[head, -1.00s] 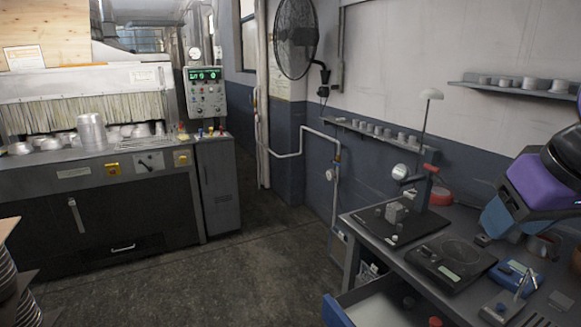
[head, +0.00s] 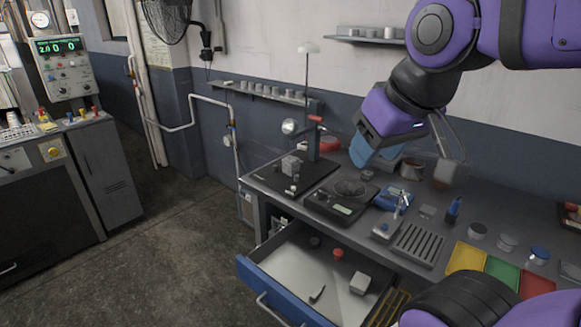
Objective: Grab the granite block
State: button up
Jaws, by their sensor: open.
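I cannot tell for sure which block is the granite one. A small grey block (head: 291,166) sits on the black base (head: 274,180) of the gauge stand, at the left of the bench. A pale grey block (head: 360,283) lies in the open drawer (head: 322,262), at its right side. My gripper (head: 408,160) is open and appears empty. It hangs over the back of the bench, right of the gauge stand and apart from both blocks. Its fingertips are hard to make out against the clutter.
A red-topped piece (head: 338,254) and a small dark tool (head: 317,293) share the drawer. The floor at the left is clear.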

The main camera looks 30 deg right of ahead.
jog(key=o, duration=0.6)
jog(key=shift+w+r, duration=0.1)
jog(key=shift+w, duration=0.15)
jog(key=o, duration=0.4)
jog(key=w+d+r+m, duration=0.1)
jog(key=w+d+m, duration=0.1)
jog(key=w, duration=1.2)
jog(key=shift+d+r+m, duration=0.15)
jog(key=shift+r+m, duration=0.25)
jog(key=shift+m, duration=0.5)
jog(key=m+h, duration=0.3)
jog(key=m, duration=0.7)
send_over(290, 160)
jog(key=s+a, duration=0.3)
jog(key=s, duration=0.1)
notch_tip(290, 160, down, 28)
jog(key=shift+h, duration=0.3)
jog(key=shift+x, duration=5.6)
